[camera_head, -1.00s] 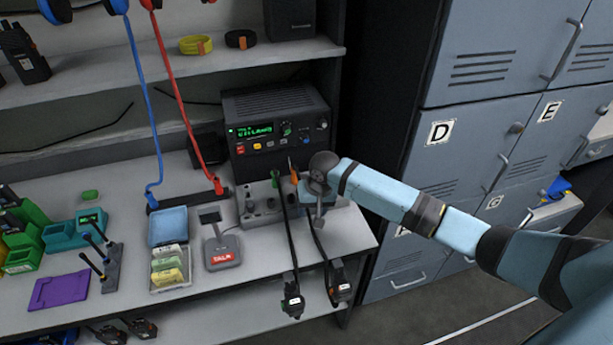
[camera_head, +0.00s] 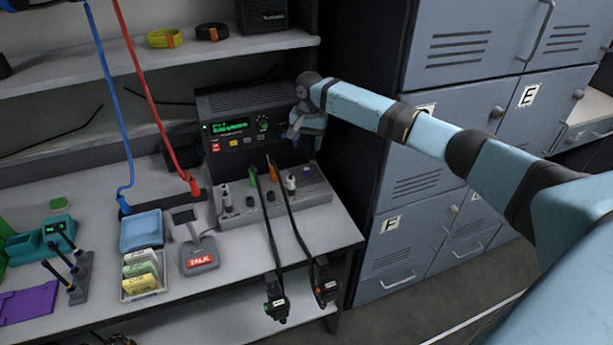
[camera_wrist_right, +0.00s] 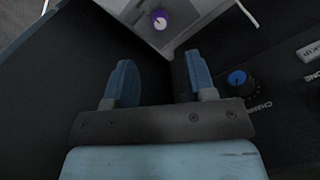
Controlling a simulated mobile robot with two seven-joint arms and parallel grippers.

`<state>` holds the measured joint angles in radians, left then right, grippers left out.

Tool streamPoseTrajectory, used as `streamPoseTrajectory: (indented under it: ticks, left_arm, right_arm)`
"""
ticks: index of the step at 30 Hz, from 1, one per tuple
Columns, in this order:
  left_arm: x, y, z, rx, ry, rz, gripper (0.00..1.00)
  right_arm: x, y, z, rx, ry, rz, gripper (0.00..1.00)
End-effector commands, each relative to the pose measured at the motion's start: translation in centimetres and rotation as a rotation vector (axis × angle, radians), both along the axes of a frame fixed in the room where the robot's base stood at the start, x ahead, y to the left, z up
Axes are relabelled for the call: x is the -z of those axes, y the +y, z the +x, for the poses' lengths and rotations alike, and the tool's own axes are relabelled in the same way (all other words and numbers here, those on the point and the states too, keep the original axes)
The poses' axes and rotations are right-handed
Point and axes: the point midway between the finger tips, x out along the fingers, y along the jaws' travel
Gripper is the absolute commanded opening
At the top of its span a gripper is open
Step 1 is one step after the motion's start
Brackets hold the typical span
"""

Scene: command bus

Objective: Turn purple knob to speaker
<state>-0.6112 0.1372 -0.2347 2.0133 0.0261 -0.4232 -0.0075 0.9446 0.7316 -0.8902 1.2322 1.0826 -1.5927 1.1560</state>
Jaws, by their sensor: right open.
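The purple knob (camera_wrist_right: 160,20) is on the light grey panel box at the top of the right wrist view. It has a white cap with a pointer mark, and no label beside it is readable. In the head view the purple knob (camera_head: 306,171) is small at the right end of the grey panel box (camera_head: 235,221). My right gripper (camera_head: 305,134) is in front of the black radio's right side, above and apart from the knob. In the right wrist view its two blue fingers (camera_wrist_right: 157,72) are spread, empty, with the knob beyond the gap. My left gripper is not in view.
The black radio (camera_head: 244,105) with a green display and a blue knob (camera_wrist_right: 237,78) is close to my right gripper. Black cables with green and orange plugs rise from the panel box. Grey lockers (camera_head: 465,50) stand at the right. A talk microphone (camera_head: 197,255) stands left.

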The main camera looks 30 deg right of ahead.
Motion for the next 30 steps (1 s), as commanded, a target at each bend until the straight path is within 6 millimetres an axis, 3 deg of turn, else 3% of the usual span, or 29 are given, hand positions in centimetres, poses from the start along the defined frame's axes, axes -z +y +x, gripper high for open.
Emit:
streamPoseTrajectory:
  ticks: [1, 3, 15, 22, 30]
  left_arm:
    - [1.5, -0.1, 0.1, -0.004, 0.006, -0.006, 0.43]
    - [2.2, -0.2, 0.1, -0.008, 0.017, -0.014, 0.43]
    - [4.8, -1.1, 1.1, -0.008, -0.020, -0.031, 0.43]
    - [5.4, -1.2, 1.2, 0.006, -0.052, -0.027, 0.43]
    - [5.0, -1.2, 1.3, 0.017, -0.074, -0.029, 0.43]
  right_arm:
    - [1.5, 0.0, 0.0, 0.000, -0.001, -0.001, 0.50]
    - [2.3, 0.0, 0.0, -0.001, -0.001, -0.001, 0.50]
    - [7.1, 0.1, 0.1, -0.001, -0.001, -0.002, 0.50]
    - [9.0, 0.2, 0.2, -0.002, -0.001, -0.002, 0.50]
    - [9.7, 0.2, 0.2, -0.001, -0.001, -0.001, 0.50]
